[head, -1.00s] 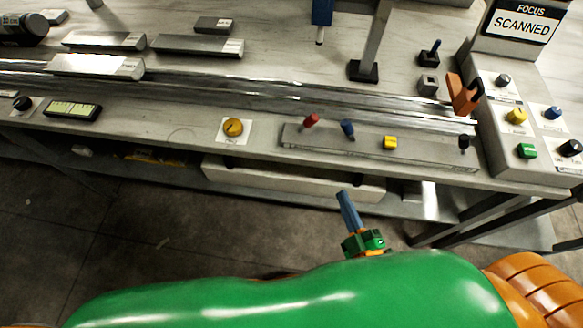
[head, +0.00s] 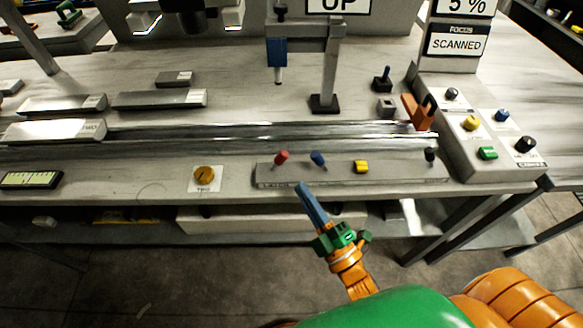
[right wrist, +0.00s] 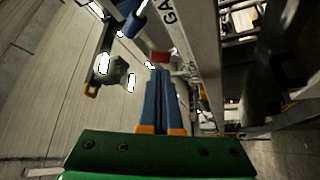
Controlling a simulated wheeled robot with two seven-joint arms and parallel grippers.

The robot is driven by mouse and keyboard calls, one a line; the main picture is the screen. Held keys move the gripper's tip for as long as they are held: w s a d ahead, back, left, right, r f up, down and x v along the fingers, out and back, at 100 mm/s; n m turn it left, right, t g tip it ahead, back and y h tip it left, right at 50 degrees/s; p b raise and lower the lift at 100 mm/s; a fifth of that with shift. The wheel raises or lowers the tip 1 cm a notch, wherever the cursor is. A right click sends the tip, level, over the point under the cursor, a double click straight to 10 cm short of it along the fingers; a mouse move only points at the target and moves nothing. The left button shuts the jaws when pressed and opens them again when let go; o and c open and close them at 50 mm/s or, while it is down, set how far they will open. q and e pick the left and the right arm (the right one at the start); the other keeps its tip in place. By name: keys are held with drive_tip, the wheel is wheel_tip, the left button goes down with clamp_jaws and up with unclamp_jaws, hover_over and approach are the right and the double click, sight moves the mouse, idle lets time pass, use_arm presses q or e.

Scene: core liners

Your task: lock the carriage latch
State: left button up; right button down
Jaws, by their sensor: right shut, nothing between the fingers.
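My right gripper (head: 302,187) is shut and empty, its blue fingers near the front edge of a grey control strip (head: 300,174) on the bench. In the head view its tips appear just below a red lever (head: 281,157) and a blue lever (head: 318,158); I cannot tell whether they touch anything. In the right wrist view the closed fingers (right wrist: 161,75) point at a red part (right wrist: 160,57). An orange clamp-like part (head: 418,112) sits at the right end of the metal rail (head: 250,133). No part is clearly labelled as the latch. My left gripper is out of view.
A yellow knob (head: 361,167) and a black knob (head: 430,155) are farther right on the strip. A yellow dial (head: 204,174) lies to its left. A button box (head: 470,145) stands at the right. Grey bars (head: 160,99) lie behind the rail. An upright post (head: 329,70) stands behind it.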

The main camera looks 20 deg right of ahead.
sight(291, 182)
drive_tip(key=p+x, duration=0.1)
drive_tip(key=x, duration=0.4)
drive_tip(key=shift+w+a, duration=0.1)
drive_tip(key=shift+w, duration=0.2)
drive_tip(key=shift+r, duration=0.1)
